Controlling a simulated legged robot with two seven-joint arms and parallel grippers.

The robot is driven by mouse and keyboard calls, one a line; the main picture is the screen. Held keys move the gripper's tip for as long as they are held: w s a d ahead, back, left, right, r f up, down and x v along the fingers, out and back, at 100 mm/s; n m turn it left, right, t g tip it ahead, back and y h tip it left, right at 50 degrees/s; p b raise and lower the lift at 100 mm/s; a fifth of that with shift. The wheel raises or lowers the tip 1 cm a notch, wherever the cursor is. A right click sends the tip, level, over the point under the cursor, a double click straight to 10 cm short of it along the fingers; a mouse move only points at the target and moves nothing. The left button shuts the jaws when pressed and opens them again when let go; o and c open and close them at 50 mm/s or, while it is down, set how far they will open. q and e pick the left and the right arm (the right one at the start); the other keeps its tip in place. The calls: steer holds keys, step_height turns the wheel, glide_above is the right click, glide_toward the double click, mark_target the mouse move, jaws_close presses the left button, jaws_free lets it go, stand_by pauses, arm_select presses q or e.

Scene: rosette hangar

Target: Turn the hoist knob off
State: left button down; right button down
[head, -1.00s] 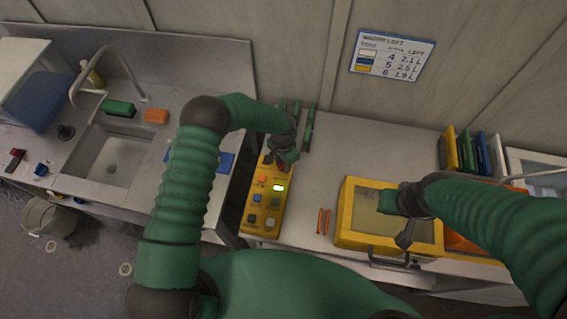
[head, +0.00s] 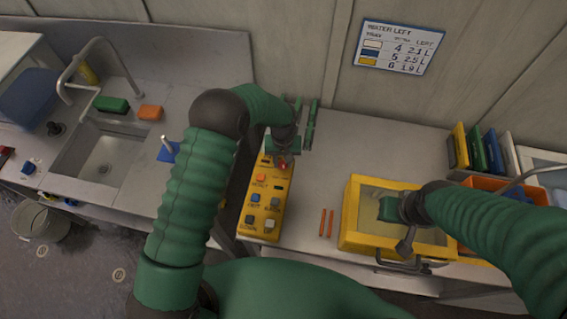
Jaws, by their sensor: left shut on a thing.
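The yellow hoist panel (head: 267,203) lies on the counter at centre, with several labelled buttons and a dark, unlit indicator. The red hoist knob (head: 282,166) shows in part at its far end. My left gripper (head: 280,156) comes down over that end, shut on the knob, and its fingers hide most of it. I cannot read the knob's angle. My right gripper (head: 394,209) is over the yellow-framed box, and its finger gap is not clear.
The yellow-framed box (head: 352,217) with a clear lid stands right of the panel. Two orange sticks (head: 326,223) lie between them. Coloured panels (head: 478,149) stand in a rack at the right. A sink (head: 104,160) is at the left, with a gap between the counters.

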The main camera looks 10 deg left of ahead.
mark_target(283, 164)
arm_select(q)
steer(key=shift+r+n+b, duration=0.1)
steer(key=shift+n+b, duration=0.45)
steer(key=shift+n, duration=0.65)
arm_select(e)
steer(key=shift+f, duration=0.65)
arm_select(q)
steer(key=c, duration=1.4)
jaws_free()
steer(key=o, duration=0.4)
steer(key=shift+s+d, duration=0.1)
steer(key=shift+s, duration=0.05)
arm_select(e)
steer(key=shift+s+d, duration=0.1)
steer(key=shift+s, duration=0.1)
arm_select(q)
steer(key=shift+r, duration=0.2)
step_height(283, 164, up, 16)
steer(key=b, duration=0.3)
steer(key=shift+r, duration=0.2)
arm_select(e)
steer(key=x, duration=0.3)
steer(key=shift+s+f, duration=0.2)
steer(key=shift+s, duration=0.1)
